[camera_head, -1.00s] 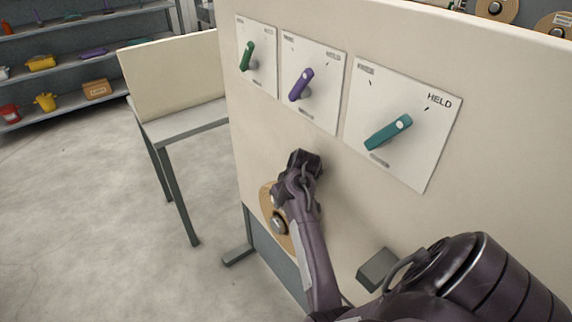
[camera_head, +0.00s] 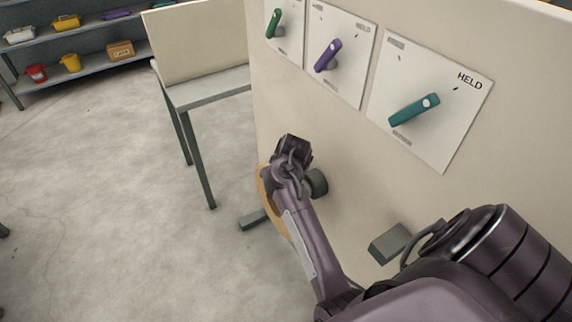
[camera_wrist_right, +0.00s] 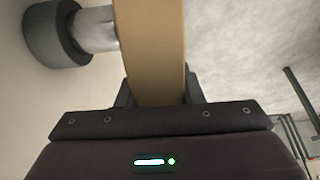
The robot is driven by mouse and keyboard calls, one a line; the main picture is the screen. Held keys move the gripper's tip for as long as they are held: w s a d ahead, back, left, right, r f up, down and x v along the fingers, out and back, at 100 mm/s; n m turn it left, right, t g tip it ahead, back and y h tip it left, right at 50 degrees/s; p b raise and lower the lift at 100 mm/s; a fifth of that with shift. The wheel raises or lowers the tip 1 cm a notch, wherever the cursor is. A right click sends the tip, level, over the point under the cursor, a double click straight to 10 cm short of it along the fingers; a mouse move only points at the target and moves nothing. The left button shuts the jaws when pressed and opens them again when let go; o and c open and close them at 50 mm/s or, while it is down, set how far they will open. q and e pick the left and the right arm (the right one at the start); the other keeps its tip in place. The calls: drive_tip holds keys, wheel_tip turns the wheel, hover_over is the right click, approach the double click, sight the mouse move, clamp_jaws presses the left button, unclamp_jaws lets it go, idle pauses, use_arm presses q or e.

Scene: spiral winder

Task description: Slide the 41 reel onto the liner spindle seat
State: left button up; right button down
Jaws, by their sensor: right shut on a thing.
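The tan reel (camera_head: 267,194) is mostly hidden behind my right arm in the head view, out from the cream panel. It shows edge-on in the right wrist view (camera_wrist_right: 150,45); no label on it can be read. My right gripper (camera_head: 294,150) is shut on its rim, with a jaw on each side in the wrist view (camera_wrist_right: 160,92). The spindle seat shows as a dark grey collar (camera_head: 316,183) with a silver shaft (camera_wrist_right: 93,28) reaching towards the reel's left face. I cannot tell whether the shaft is inside the bore. My left gripper is not in view.
The cream panel (camera_head: 345,150) carries plates with green, purple and teal (camera_head: 413,109) levers above the arm. A grey block (camera_head: 390,243) sticks out low on the panel. A grey table (camera_head: 205,88) and shelves stand at the left; the floor there is clear.

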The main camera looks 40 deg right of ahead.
drive_tip(key=w+a+r+p, duration=0.1)
drive_tip(key=a+p, duration=0.4)
drive_tip(key=a, duration=0.7)
drive_tip(key=shift+w+a+r, duration=0.15)
drive_tip(key=shift+w+a, duration=0.05)
drive_tip(key=shift+w, duration=0.05)
idle(1.2)
